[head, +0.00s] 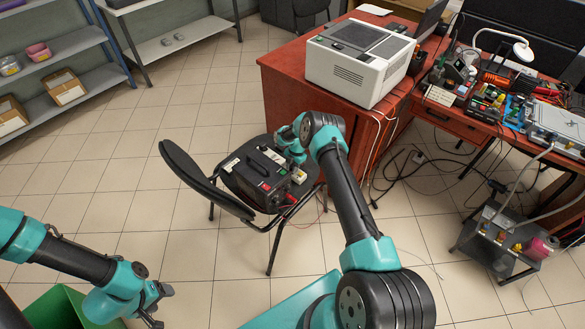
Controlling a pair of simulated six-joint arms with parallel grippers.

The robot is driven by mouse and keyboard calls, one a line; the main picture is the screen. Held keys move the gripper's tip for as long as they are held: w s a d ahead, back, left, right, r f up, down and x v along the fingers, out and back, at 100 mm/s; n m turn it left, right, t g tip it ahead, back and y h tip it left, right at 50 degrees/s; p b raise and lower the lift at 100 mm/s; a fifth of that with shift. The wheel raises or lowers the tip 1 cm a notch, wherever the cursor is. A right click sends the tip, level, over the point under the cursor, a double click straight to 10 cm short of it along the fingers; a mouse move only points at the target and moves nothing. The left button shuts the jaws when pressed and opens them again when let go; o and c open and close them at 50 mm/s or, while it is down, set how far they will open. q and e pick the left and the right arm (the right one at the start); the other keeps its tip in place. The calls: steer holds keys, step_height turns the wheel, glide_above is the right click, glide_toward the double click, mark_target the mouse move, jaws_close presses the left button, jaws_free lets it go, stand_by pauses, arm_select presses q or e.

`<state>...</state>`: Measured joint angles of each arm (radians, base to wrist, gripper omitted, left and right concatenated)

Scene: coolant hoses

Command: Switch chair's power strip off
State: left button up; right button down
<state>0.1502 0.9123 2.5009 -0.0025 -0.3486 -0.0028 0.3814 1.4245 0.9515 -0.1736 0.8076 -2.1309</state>
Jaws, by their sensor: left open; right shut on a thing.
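A black chair (199,178) stands beside the red desk, with a black power unit (257,180) on its seat. The unit has a carry handle and a red button or light on its front. A small white piece (300,176), seemingly part of the power strip, shows at the unit's right side. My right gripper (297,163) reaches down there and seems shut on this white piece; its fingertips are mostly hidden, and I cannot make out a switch. My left gripper (159,306) is open and empty above the floor at the lower left, far from the chair.
A white printer (361,62) stands on the red desk (285,80) behind the chair. Loose cables (420,165) lie on the floor to the right, near a grey machine (497,243). A green bin (60,308) is at the lower left. Tiled floor left of the chair is clear.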

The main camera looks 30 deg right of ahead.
steer(key=c, duration=1.2)
jaws_free()
steer(key=shift+a, duration=0.1)
steer(key=shift+c, duration=0.2)
steer(key=shift+r, duration=0.1)
steer(key=v, duration=1.7)
steer(key=shift+s, duration=0.1)
